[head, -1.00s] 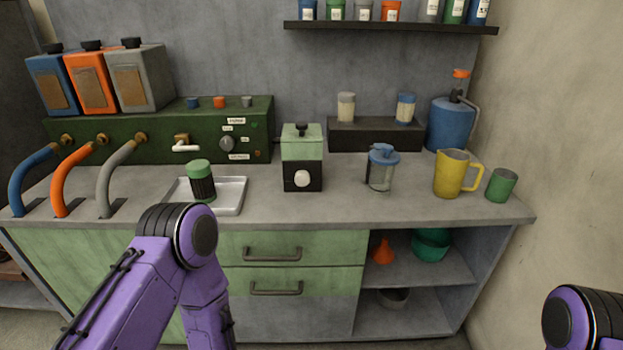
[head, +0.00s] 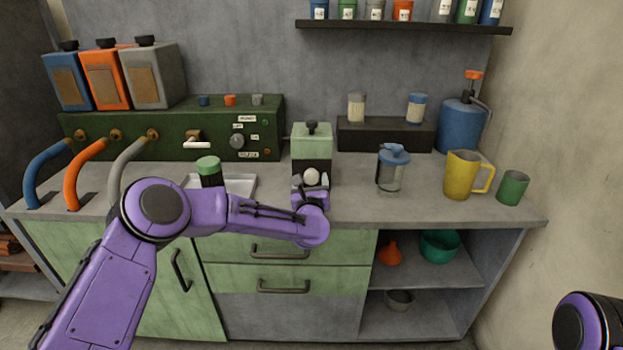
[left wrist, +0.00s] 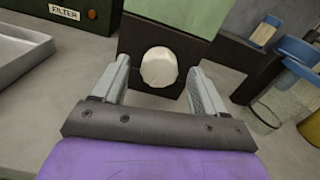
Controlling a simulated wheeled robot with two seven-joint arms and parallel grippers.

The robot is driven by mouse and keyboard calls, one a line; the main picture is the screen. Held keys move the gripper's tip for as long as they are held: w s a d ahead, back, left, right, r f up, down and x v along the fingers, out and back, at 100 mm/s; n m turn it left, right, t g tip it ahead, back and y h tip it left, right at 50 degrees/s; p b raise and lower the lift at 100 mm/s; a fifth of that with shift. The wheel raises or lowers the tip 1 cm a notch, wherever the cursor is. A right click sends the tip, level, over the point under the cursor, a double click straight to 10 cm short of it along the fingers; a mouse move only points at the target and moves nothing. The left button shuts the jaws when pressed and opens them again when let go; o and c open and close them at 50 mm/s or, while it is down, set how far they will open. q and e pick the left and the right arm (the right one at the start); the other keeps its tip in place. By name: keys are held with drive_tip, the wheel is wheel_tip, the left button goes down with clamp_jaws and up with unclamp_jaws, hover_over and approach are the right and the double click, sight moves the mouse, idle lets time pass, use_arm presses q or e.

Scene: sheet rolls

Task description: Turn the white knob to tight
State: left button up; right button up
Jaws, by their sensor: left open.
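The white knob (head: 311,177) is on the black lower front of a small box with a pale green upper part (head: 312,143) on the counter. In the left wrist view the round white knob (left wrist: 159,68) sits between the two fingers. My left gripper (head: 311,187) is open, its fingers on either side of the knob with a gap showing on each side. It partly hides the box's lower front in the head view. No tight mark is readable. My right gripper is out of view; only part of that arm shows at the lower right.
A metal tray (head: 238,187) with a green-lidded jar (head: 209,171) stands left of the box. A blue-lidded clear jar (head: 391,170), yellow jug (head: 462,176) and green cup (head: 512,188) stand to the right. A green control panel (head: 172,141) is behind.

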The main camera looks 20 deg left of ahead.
use_arm(q)
drive_tip(key=shift+x, duration=0.8)
drive_tip(key=c, duration=1.1)
drive_tip(key=shift+o, duration=0.2)
drive_tip(key=shift+f, duration=0.1)
